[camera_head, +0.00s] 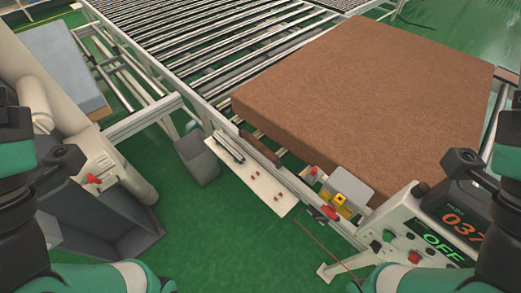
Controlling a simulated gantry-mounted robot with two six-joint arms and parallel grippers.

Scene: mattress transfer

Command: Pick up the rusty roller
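A short brown bar (261,147), the most rust-coloured roller-like piece I can make out, lies at the conveyor's near edge, just below the left corner of the brown mattress (385,85). It is small, and I cannot tell for sure that it is the rusty roller. Parts of my two arms show at the left and right picture edges, well apart from this bar. The fingertips of neither gripper are visible.
The roller conveyor (215,40) fills the upper middle. In front of it are a white shelf (262,192), a grey bin (197,160) and a yellow-and-grey device (345,192). A control panel (405,240) stands at lower right. Green floor (235,250) is open at lower centre.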

